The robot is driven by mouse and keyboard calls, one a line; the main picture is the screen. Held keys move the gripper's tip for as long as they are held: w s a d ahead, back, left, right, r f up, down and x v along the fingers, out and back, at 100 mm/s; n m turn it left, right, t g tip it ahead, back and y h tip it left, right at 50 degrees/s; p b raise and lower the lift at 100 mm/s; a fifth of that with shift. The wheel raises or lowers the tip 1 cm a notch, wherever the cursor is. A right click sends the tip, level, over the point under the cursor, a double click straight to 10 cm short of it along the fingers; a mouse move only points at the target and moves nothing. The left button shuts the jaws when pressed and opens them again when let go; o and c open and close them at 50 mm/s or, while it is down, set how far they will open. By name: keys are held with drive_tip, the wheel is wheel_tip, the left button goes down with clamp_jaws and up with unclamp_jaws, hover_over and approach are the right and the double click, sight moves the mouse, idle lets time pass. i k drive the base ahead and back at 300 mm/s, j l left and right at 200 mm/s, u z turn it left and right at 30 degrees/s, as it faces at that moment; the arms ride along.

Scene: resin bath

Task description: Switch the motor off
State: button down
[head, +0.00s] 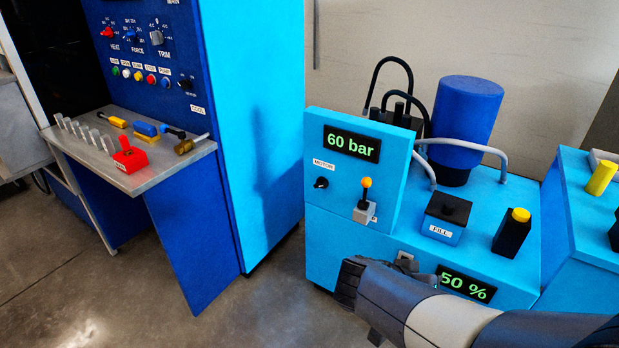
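The motor switch is a small black rotary knob (321,183) under a white MOTOR label (324,165). The direction the knob points is too small to read surely. A display (351,143) above reads 60 bar. The dark end of my arm with my gripper (350,283) is in front of the unit, below the knob and apart from it. Its fingers cannot be made out, so I cannot tell whether it is open or shut. I see nothing held.
Behind the panel stand a dark-blue cylinder (466,120) and hoses. A FILL box (446,217) and a yellow-capped black block (512,232) are on the unit's top. A 50 % display (466,284) is partly behind my arm. Left is a blue cabinet with a metal shelf (175,155).

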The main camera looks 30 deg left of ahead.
sight(322, 183)
drive_tip(key=i+j, duration=0.15)
drive_tip(key=j, duration=0.25)
drive_tip(key=i+j, duration=0.1)
drive_tip(key=j, duration=0.3)
drive_tip(key=i+j, duration=0.15)
drive_tip(key=j, duration=0.25)
drive_tip(key=i+j, duration=0.15)
drive_tip(key=j, duration=0.25)
drive_tip(key=i+j, duration=0.1)
drive_tip(key=j, duration=0.3)
drive_tip(key=i+j, duration=0.15)
drive_tip(key=j, duration=0.25)
drive_tip(key=u, duration=0.05)
